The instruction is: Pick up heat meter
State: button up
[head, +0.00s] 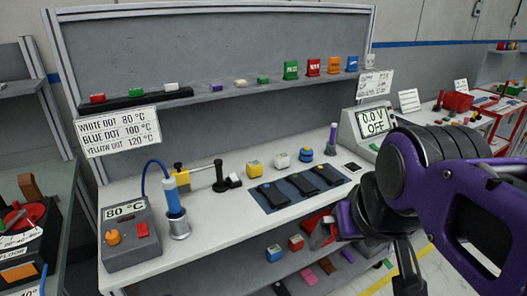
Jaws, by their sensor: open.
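No object is clearly labelled as a heat meter, and I cannot tell for sure which one it is. A yellow and black tool (181,173) lies further left, beside a blue-handled tool (171,190) in a metal holder. A grey control box (129,235) reading 80 °C stands at the bench's left end. My gripper (385,250) hangs at the right, in front of the bench's right end. It is open and looks empty; its fingertips are partly hidden by my arm.
Several black modules lie on a dark mat (278,201) at the bench's middle. A grey meter box (371,126) reading 0.0V OFF stands at the right end. A shelf (222,93) above holds small coloured items. A lower shelf (205,279) holds coloured blocks.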

aim_at(295, 243)
jog(key=i+l+u, duration=0.15)
jog(key=u, duration=0.3)
jog(key=i+l+u, duration=0.15)
jog(key=l+u, duration=0.3)
jog(key=j, duration=0.1)
